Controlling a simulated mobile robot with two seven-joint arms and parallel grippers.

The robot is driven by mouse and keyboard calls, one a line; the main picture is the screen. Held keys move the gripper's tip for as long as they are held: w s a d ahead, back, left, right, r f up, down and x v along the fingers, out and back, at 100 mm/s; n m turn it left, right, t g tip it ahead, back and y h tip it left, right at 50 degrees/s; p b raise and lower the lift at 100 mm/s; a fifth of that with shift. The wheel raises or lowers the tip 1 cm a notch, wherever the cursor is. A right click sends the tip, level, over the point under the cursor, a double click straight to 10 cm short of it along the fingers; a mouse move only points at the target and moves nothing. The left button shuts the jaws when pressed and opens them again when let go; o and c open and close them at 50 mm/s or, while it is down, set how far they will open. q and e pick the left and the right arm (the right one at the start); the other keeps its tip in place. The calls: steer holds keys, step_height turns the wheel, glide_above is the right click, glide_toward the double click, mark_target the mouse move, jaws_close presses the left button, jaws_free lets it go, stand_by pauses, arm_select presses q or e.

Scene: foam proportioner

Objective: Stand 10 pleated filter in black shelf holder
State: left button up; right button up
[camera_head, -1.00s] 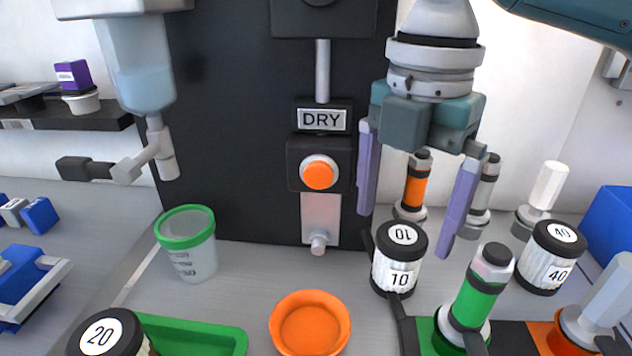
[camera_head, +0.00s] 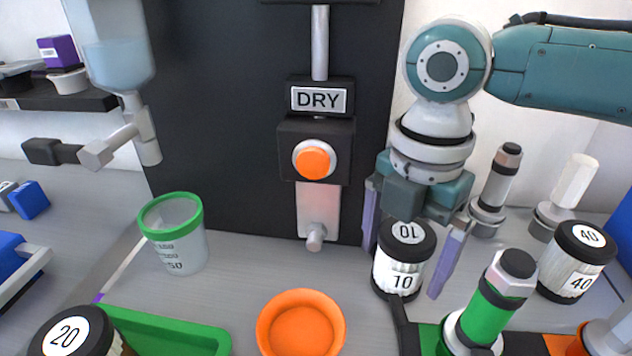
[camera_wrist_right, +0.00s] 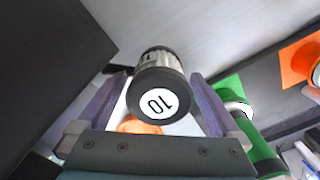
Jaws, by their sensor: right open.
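The 10 pleated filter (camera_head: 398,277) is a white pleated cylinder with black end caps marked 10. It stands upright on the grey bench. My right gripper (camera_head: 402,270) is open and points down, with one purple finger on each side of the filter. In the right wrist view the filter (camera_wrist_right: 158,92) lies between the two spread fingers; I cannot tell whether either touches it. A black shelf (camera_head: 75,103) is on the wall at the far left; no separate filter holder is clear on it. My left gripper is out of view.
A green bottle-like part (camera_head: 478,318) stands close to the right of the filter, and the 40 filter (camera_head: 572,270) is farther right. An orange bowl (camera_head: 262,325) and a green-rimmed cup (camera_head: 180,250) stand left. A black panel with a DRY sign (camera_head: 318,99) rises behind.

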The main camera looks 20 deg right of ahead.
steer(key=shift+f, duration=0.2)
steer(key=shift+r, duration=0.1)
steer(key=c, duration=1.5)
